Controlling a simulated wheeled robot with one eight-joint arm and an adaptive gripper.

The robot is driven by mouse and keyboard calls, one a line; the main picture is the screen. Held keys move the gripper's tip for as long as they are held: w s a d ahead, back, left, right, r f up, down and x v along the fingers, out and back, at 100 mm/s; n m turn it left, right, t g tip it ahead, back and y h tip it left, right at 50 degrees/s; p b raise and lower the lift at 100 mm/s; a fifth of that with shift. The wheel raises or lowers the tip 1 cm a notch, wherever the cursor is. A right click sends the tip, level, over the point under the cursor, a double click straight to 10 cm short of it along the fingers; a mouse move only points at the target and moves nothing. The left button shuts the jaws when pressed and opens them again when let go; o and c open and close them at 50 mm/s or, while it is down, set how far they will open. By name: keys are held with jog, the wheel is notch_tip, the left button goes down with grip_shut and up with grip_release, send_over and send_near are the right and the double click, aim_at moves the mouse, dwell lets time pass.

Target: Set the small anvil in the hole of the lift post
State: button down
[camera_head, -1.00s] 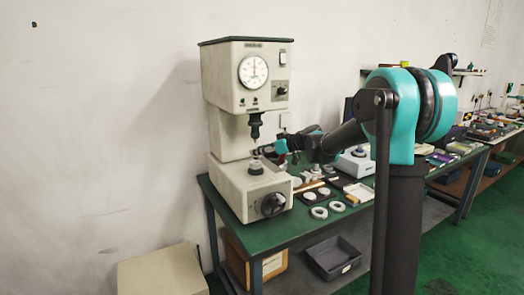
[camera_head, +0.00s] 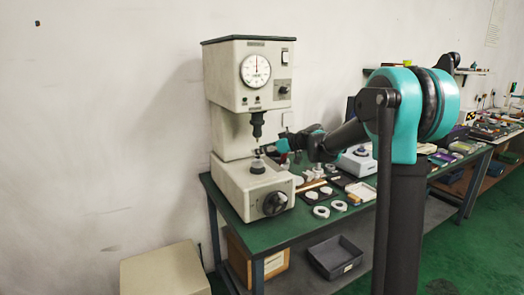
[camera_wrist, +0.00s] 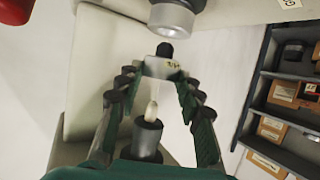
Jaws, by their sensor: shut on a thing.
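The small anvil (camera_wrist: 160,68), a pale plate with a dark stub, is held between the fingertips of my gripper (camera_wrist: 162,72) in the wrist view. In the head view my gripper (camera_head: 262,150) is small and sits just above the lift post (camera_head: 257,167), a dark stepped piece on the tester's base. In the wrist view a grey cylinder with a light ring (camera_wrist: 182,14) lies beyond the anvil's dark stub, apart from it; it looks like the post. The post's hole is not visible.
The bench tester (camera_head: 244,75) has a dial and a dark spindle (camera_head: 257,128) close above my gripper. A grey cylinder with a cream tip (camera_wrist: 148,138) shows between my fingers. Rings (camera_head: 321,211) and small parts lie on the green bench. A dark bin (camera_head: 335,257) stands below.

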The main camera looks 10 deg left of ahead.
jog(key=shift+f, duration=1.4)
jog(key=c, duration=0.9)
grip_release()
jog(key=v, duration=1.1)
jog(key=s+d+f+m+h, duration=0.3)
jog(key=s+d+f, duration=0.3)
jog(key=s, duration=0.5)
jog(key=s+d+f+m+g+h, duration=0.1)
jog(key=s+d+f+m+h, duration=0.3)
jog(key=s+f, duration=0.7)
jog(key=s+d+f+m+g+h, duration=0.1)
jog(key=s+d+f+m+h, duration=0.3)
jog(key=s+d+f, duration=0.4)
jog(key=s+d+m, duration=0.1)
jog(key=s, duration=0.2)
jog(key=shift+f, duration=0.25)
